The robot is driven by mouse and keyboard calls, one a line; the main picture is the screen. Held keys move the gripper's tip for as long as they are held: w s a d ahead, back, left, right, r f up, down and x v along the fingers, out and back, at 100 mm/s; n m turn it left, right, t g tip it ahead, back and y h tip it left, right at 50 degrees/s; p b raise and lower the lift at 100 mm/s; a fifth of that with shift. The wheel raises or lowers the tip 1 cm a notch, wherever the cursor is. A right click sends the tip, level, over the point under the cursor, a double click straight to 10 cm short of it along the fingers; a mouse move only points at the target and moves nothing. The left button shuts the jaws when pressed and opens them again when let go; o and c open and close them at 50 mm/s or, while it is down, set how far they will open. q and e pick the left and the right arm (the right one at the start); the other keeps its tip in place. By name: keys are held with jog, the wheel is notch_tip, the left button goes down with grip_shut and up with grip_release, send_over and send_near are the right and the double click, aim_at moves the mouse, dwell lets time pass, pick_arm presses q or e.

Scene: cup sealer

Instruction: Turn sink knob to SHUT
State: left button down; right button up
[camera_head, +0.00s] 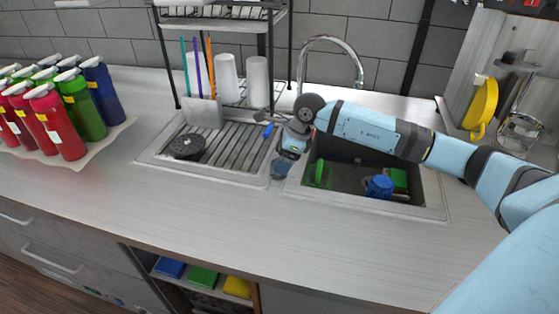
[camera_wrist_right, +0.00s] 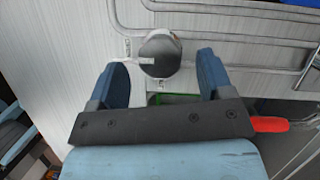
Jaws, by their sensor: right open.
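The sink knob (camera_wrist_right: 160,55) is a round grey-black knob in the right wrist view, with a small white mark at its lower left edge. It lies ahead of my right gripper (camera_wrist_right: 162,74), roughly centred between its two dark blue fingers. The fingers are apart and I cannot see them touching the knob. In the head view my right gripper (camera_head: 281,167) points down at the divider between drainboard and basin, and the knob is hidden or too small there. The sink basin (camera_head: 432,208) is dark. My left gripper is not in view.
The faucet (camera_head: 331,39) arches behind my right wrist. A blue item (camera_head: 380,187) and green items lie in the basin. A dish rack (camera_head: 222,17) with white cups stands at the back. Colourful bottles (camera_head: 60,120) stand left. The front counter (camera_head: 200,220) is clear.

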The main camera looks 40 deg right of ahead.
jog(key=shift+x, duration=1.05)
jog(key=c, duration=0.9)
jog(key=shift+c, duration=0.2)
